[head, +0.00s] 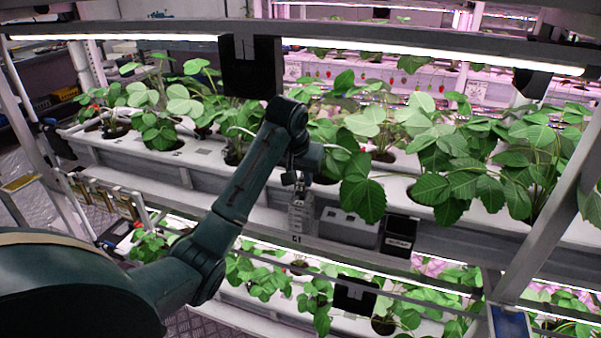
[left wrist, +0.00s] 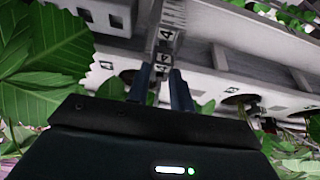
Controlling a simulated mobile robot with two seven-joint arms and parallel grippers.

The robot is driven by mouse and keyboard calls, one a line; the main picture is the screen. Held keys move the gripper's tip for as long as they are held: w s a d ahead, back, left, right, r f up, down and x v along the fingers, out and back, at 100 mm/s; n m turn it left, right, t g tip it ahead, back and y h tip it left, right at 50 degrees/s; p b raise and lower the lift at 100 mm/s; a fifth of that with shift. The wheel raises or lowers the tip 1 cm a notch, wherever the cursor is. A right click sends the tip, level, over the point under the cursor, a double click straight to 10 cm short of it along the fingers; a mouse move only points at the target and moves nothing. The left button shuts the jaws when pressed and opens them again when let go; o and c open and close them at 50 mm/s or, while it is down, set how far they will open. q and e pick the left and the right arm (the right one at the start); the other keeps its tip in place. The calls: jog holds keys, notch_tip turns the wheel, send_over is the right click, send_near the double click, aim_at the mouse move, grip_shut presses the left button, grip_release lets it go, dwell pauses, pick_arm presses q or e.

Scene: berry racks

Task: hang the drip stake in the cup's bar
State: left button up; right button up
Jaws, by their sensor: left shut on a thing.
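My left gripper (head: 293,179) hangs in front of the middle plant trough in the head view, its arm reaching in from the lower left. In the left wrist view its two dark fingers (left wrist: 161,84) are shut on a narrow grey strip with dark printed marks, which looks like the drip stake (left wrist: 167,38). In the head view a pale marked piece, apparently the stake (head: 297,215), shows below the fingers in front of the trough. Its lower end is hard to make out. I cannot single out the cup's bar. My right gripper is not in view.
The white trough (head: 140,145) holds several leafy plants in round openings. Large leaves (head: 363,198) hang just right of the gripper. A grey box (head: 348,229) and a black labelled box (head: 400,235) are at the trough's front. A lower tier of plants (head: 262,282) is beneath.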

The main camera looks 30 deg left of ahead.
pick_arm(q)
jog(key=shift+f, duration=0.85)
jog(key=o, duration=1.4)
jog(key=shift+o, duration=0.2)
jog(key=shift+r, duration=0.1)
jog(key=shift+r, duration=2.95)
